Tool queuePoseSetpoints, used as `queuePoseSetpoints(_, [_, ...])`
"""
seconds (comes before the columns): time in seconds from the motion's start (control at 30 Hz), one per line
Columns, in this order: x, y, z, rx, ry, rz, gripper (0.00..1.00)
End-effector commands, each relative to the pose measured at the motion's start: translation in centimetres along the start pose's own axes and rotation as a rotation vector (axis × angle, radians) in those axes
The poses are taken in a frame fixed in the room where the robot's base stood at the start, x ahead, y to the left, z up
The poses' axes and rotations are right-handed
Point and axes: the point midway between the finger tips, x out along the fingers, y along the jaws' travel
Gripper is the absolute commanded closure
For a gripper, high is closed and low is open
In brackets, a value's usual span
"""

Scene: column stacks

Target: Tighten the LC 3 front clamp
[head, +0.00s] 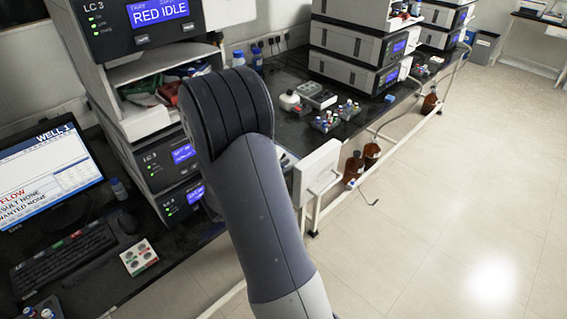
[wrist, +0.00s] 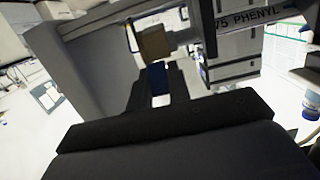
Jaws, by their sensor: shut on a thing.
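The LC 3 stack stands at the left in the head view, with its top unit (head: 150,20) reading RED IDLE and lower units (head: 165,157) beneath an open shelf. My arm covers its right side, so my gripper and the front clamp are hidden there. In the wrist view my gripper (wrist: 160,74) points up into the grey housing (wrist: 85,55). A tan block (wrist: 153,42) is at its fingertips and a blue patch shows between the fingers. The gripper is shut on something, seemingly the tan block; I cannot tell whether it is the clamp. A part labelled PHENYL (wrist: 252,17) is close by on the right.
Small bottles and racks (head: 335,117) stand beyond my arm. More grey stacks (head: 357,45) are further back. Brown bottles (head: 354,167) stand low by the bench; floor at right is clear.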

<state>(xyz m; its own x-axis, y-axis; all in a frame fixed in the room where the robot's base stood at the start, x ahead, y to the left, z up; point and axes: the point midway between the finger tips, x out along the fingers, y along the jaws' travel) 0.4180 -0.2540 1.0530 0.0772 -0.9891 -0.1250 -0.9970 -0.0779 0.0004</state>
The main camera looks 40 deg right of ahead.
Motion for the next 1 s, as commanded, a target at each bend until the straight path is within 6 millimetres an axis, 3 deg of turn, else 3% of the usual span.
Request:
queuePoseSetpoints(0.03, [0.06, 0.07, -0.89, 0.000, -0.032, 0.002, 1.00])
queuePoseSetpoints(0.43, [0.76, 0.05, -1.00, -0.001, -0.240, 0.002, 1.00])
queuePoseSetpoints(0.9, [0.88, 0.01, -0.60, 0.001, -0.272, 0.000, 1.00])
queuePoseSetpoints(0.93, [0.88, 0.01, -0.60, 0.001, -0.272, 0.000, 0.79])
queuePoseSetpoints(1.0, [0.87, 0.01, -0.61, 0.001, -0.271, 0.000, 0.74])
